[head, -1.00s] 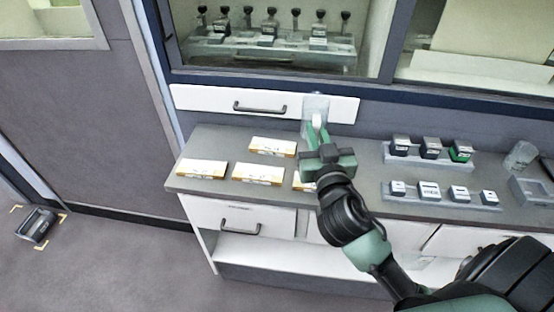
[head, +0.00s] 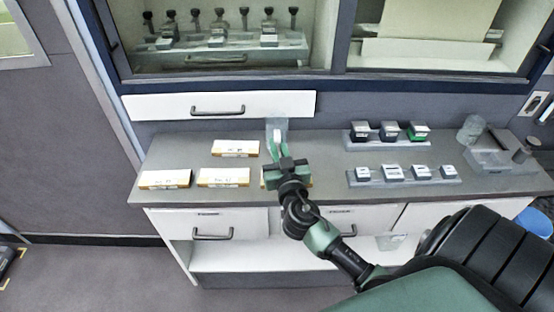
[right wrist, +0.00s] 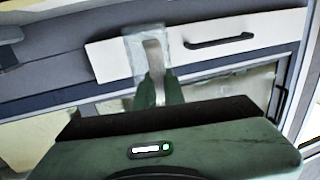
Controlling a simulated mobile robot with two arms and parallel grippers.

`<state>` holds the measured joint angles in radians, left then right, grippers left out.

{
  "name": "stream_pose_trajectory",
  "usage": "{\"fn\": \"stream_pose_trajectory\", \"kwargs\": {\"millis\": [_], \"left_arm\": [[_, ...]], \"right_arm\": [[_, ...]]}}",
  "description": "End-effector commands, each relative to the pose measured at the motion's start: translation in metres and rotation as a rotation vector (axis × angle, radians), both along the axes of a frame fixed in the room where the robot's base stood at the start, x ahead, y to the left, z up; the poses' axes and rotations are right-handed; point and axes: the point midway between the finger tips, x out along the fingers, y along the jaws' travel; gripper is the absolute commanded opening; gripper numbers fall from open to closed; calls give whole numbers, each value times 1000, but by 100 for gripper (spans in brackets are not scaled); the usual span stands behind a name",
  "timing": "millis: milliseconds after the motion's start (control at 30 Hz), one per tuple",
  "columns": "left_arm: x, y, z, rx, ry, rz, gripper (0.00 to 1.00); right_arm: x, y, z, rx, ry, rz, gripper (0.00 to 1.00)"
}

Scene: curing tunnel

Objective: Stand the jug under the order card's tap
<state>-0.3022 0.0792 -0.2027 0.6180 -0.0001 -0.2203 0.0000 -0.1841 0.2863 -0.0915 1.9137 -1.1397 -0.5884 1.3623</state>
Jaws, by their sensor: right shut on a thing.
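A clear jug (head: 277,126) is in my right gripper (head: 276,150), held above the counter in front of the white drawer. In the right wrist view the see-through jug (right wrist: 135,52) shows beyond the green fingers of my right gripper (right wrist: 158,92), which are closed on its pale handle. Several taps with black knobs (head: 218,22) stand in a row behind the window, with small dark blocks below some of them. I cannot make out an order card. My left gripper is not in view.
The grey counter (head: 320,175) carries several white-and-yellow boxes (head: 223,177), one partly hidden by my gripper. To the right are two block racks (head: 400,182), a clear vessel (head: 471,129) and a grey tray (head: 497,160). The white drawer (head: 160,106) is above the counter.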

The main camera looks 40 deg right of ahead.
Motion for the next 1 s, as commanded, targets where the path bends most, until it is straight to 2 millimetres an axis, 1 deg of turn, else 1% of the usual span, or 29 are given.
{"fn": "stream_pose_trajectory", "kwargs": {"millis": [67, 233, 333, 433, 633, 800, 833, 900, 1000], "left_arm": [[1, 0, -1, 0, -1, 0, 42], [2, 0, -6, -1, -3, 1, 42], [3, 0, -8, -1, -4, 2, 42], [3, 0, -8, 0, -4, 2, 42], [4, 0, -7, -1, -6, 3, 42], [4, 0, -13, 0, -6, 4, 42], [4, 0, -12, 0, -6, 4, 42], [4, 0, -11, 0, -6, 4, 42], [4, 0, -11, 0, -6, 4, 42]], "right_arm": [[0, 0, -5, -1, -1, 0, 0], [0, 0, -31, -2, 3, 0, 0], [0, 0, -43, -1, 2, 0, 0], [0, 0, -47, -1, 0, 1, 0], [0, 0, -46, 0, -1, 0, 0], [0, 0, -50, 1, -1, 0, 0], [0, 0, -49, 0, -1, 0, 16], [0, 0, -49, 0, 0, 0, 32], [0, 0, -49, 0, 0, 0, 32]]}}
